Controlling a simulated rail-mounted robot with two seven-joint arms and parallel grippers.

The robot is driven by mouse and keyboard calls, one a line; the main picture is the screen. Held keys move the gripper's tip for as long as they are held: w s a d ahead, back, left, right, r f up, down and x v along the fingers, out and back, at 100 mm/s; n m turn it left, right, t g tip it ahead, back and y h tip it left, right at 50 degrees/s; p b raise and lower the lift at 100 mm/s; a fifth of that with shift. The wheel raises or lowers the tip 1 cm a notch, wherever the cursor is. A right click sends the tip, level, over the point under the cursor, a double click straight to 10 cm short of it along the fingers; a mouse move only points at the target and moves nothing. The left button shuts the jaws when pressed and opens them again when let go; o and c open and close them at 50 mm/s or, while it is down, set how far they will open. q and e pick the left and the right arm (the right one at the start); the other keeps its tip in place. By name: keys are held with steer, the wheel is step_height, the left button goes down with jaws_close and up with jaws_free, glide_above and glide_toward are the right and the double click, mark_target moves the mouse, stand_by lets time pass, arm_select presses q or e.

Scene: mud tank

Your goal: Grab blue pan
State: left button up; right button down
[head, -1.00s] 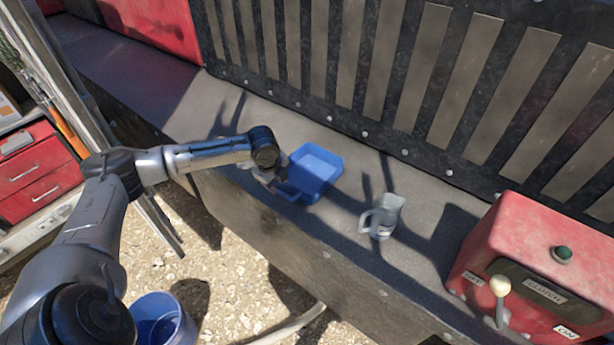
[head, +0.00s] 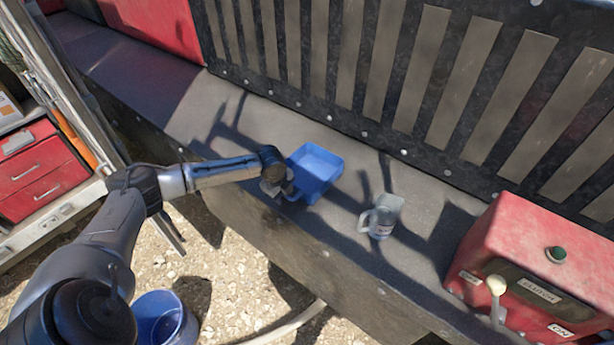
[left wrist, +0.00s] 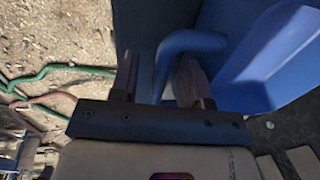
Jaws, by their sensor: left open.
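The blue pan (head: 318,168) is a square, shallow tray on the grey ledge, left of the middle of the ledge's front part. It also shows large in the left wrist view (left wrist: 265,60). Its blue handle (left wrist: 190,42) curves down between the two fingers. My left gripper (head: 279,187) is at the pan's handle on its near left side. In the left wrist view my left gripper (left wrist: 160,82) is open, with its fingers on either side of the handle. I cannot tell whether a finger touches it. My right gripper is not in view.
A clear measuring jug (head: 382,216) stands on the ledge (head: 260,120) right of the pan. A red control box (head: 530,260) with a lever is at the right. A slatted dark wall rises behind. A blue bucket (head: 163,320) is on the gravel below.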

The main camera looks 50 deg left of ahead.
arm_select(q)
steer(key=shift+c, duration=0.2)
jaws_close()
stand_by(0.4)
